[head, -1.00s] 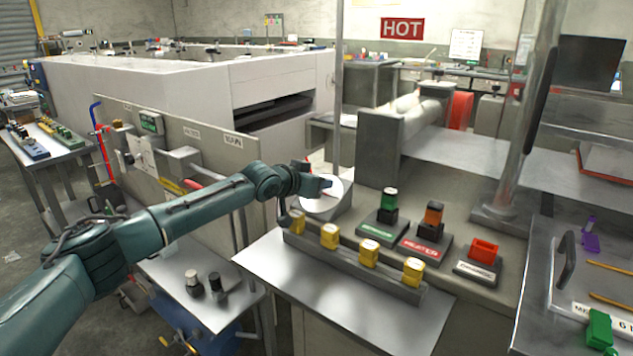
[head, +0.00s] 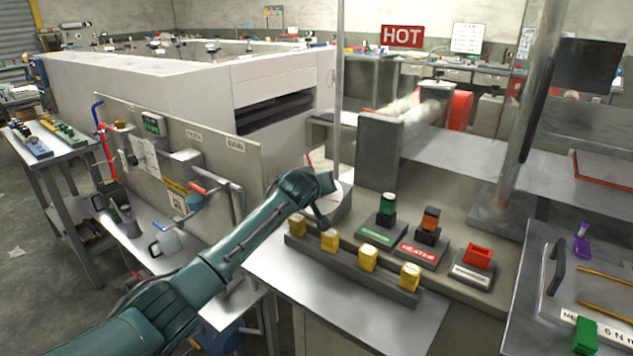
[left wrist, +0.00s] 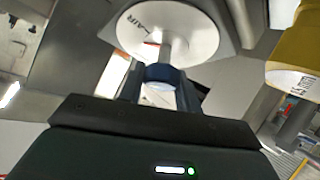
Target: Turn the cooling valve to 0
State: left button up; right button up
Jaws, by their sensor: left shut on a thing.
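A white round dial (left wrist: 168,28), with lettering that partly reads "AIR", faces the left wrist camera. Its post ends in a dark blue knob (left wrist: 163,73). My left gripper (left wrist: 160,92) is shut on this knob, one finger on each side. A small red mark shows on the dial; I cannot read a number or tell the valve's setting. In the head view my left gripper (head: 325,205) covers most of the dial (head: 342,190), at the back left of the console, behind the yellow blocks. A thin red piece stands up beside my wrist. My right gripper is out of view.
A grey rail (head: 350,268) with several yellow blocks (head: 368,257) stands just in front of the dial. A thin upright post (head: 339,90) rises close behind the gripper.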

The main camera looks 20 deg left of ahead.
pick_arm(q)
jog(key=n+g+y, duration=0.1)
jog(key=n, duration=0.2)
jog(key=n+g+y, duration=0.1)
jog(key=n+y, duration=0.1)
jog(key=n, duration=0.1)
jog(key=shift+f, duration=0.2)
jog(key=n+g+y+b, duration=0.1)
jog(key=n, duration=0.1)
jog(key=n+g+b, duration=0.1)
jog(key=n+g, duration=0.1)
jog(key=n, duration=0.1)
jog(key=shift+s+y+b, duration=0.1)
jog(key=shift+y+b, duration=0.2)
jog(key=shift+y, duration=0.1)
jog(key=shift+a+g, duration=0.1)
jog(key=shift+g, duration=0.2)
jog(key=o, duration=1)
jog(key=shift+r, duration=0.1)
jog(key=shift+c, duration=0.2)
jog(key=v, duration=1.3)
